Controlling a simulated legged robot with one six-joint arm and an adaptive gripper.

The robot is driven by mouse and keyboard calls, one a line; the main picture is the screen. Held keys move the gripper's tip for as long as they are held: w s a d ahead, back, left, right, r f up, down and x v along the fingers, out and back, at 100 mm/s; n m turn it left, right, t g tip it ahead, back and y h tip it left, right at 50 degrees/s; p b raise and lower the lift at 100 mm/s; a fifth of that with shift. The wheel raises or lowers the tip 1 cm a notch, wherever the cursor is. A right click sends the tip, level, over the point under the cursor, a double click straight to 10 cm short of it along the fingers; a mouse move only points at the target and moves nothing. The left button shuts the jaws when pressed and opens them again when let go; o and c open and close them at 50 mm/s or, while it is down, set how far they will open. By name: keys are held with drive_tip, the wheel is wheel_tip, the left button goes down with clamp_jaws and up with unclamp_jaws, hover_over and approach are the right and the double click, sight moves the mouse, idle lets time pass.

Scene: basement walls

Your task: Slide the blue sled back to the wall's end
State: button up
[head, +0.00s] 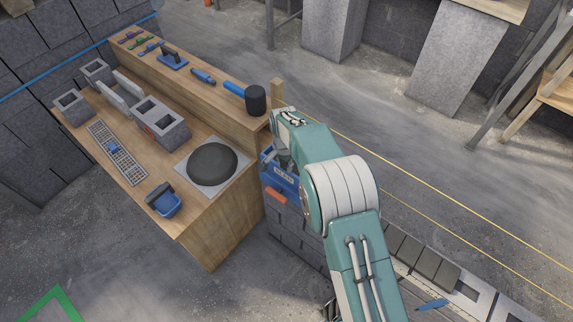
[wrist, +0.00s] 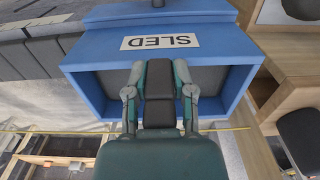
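The blue sled (head: 279,172) is a box with a white SLED label, on the block wall close to the wooden bench. In the wrist view the sled (wrist: 105,40) fills the upper middle, its label upside down and its dark inside facing me. My gripper (head: 284,158) is at the sled, partly hidden by my arm in the head view. In the wrist view my gripper (wrist: 160,72) has both fingers over the sled's dark opening. A dark block shows between the fingers. I cannot tell whether it is part of the sled or whether they grip it.
The wall's grey blocks (head: 428,259) run to the lower right, with a blue trowel (head: 432,305) there. Yellow string lines (head: 440,215) run beside the wall. The bench (head: 215,225) at left holds blocks, a mallet (head: 255,99), a mortar board (head: 240,180) and a blue-edged scoop (head: 165,205).

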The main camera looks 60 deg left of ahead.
drive_tip(key=o, duration=0.4)
drive_tip(key=shift+s+f, duration=0.15)
drive_tip(key=shift+f, duration=0.2)
drive_tip(key=shift+c, duration=0.2)
drive_tip(key=shift+a, duration=0.1)
drive_tip(key=shift+r, duration=0.15)
